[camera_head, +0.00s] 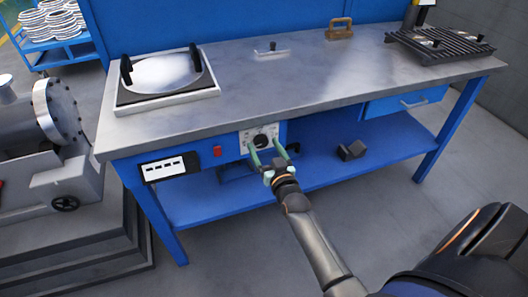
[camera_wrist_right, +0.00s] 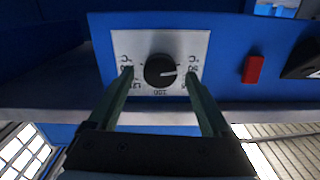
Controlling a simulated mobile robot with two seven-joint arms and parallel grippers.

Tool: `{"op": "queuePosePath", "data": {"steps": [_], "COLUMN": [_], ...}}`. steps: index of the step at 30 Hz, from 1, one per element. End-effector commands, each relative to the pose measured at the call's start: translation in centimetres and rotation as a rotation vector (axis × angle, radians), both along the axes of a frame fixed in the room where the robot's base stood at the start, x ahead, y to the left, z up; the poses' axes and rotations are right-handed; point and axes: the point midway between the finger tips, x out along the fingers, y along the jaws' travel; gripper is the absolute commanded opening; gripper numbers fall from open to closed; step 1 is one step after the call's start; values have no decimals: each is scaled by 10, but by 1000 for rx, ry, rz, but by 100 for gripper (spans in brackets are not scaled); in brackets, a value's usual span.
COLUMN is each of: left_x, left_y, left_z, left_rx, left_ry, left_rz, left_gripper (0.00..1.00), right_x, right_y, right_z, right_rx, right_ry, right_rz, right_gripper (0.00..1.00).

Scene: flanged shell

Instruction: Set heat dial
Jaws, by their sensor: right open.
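The heat dial is a black round knob (camera_head: 261,141) on a white marked plate on the blue front panel under the table top. My right gripper (camera_head: 268,147) is open in front of the dial. In the right wrist view its fingers (camera_wrist_right: 160,78) stand on either side of the knob, with a gap on each side; whether they reach its depth is unclear. My left gripper is not visible.
A red switch (camera_head: 217,151) and a black-and-white panel (camera_head: 170,167) sit left of the dial. The metal worktop (camera_head: 290,90) overhangs above the panel. A blue lower shelf (camera_head: 215,200) holds dark blocks (camera_head: 351,151). A round plate in a tray (camera_head: 165,75) stands on top.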

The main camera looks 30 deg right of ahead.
Motion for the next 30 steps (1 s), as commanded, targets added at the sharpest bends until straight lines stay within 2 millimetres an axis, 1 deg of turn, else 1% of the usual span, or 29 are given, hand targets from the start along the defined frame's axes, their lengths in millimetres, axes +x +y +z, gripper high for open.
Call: {"op": "queuePosePath", "data": {"steps": [3, 11, 12, 30], "left_x": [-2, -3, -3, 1], "left_y": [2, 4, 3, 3], "left_z": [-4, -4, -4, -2], "left_rx": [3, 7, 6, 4], "left_ry": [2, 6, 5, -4], "left_rz": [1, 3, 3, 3], "left_gripper": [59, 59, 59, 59], "right_x": [5, 6, 6, 6], "right_y": [-2, -2, -2, -2], "right_z": [-1, 0, 0, 0], "right_rx": [0, 0, 0, 0], "right_ry": [1, 1, 1, 1], "right_rz": [0, 0, 0, 0], "right_gripper": [83, 83, 81, 13]}}
